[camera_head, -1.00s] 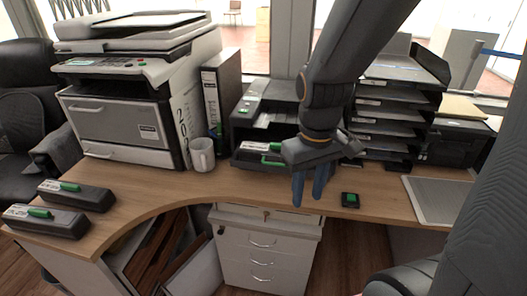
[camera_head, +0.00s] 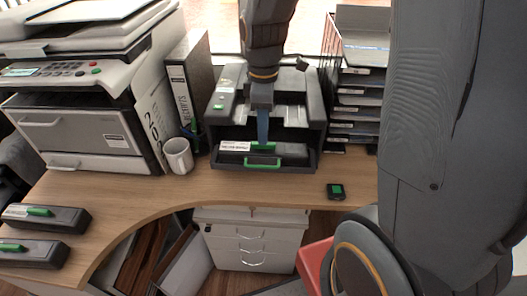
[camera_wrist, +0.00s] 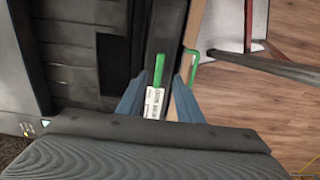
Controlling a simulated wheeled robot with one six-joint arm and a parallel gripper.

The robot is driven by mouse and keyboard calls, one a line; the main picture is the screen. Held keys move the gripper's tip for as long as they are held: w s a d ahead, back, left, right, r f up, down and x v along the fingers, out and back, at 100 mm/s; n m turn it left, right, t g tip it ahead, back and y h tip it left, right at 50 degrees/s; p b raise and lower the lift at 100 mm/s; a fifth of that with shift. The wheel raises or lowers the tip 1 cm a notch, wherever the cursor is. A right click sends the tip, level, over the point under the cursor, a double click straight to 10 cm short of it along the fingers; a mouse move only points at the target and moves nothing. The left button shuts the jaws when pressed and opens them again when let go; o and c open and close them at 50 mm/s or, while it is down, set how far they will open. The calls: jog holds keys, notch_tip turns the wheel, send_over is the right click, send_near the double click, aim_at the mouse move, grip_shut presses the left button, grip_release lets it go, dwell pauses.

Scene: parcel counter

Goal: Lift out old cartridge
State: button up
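The old cartridge (camera_head: 290,153) is a dark block with a white label and a green grip tab, seated in the open front of the small dark printer (camera_head: 222,112). My gripper (camera_head: 263,142) points down over the green tab. In the wrist view the cartridge (camera_wrist: 165,35) lies below my gripper (camera_wrist: 160,78). Its blue fingers are apart, one on each side of the tab and label, with a visible gap to the tab. The printer's front flap has a green handle (camera_head: 262,162) just in front of the cartridge. The exact fingertip height is hard to tell.
Two similar cartridges with green tabs (camera_head: 65,219) (camera_head: 22,254) lie at the desk's left. A white mug (camera_head: 178,156) and a binder (camera_head: 190,85) stand left of the printer. A paper-tray stack (camera_head: 355,100) is close on the right.

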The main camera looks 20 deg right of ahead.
aim_at(263, 152)
jog(key=shift+w+f+p, duration=0.15)
jog(key=shift+f+p, duration=0.25)
jog(key=shift+f, duration=1.6)
grip_shut()
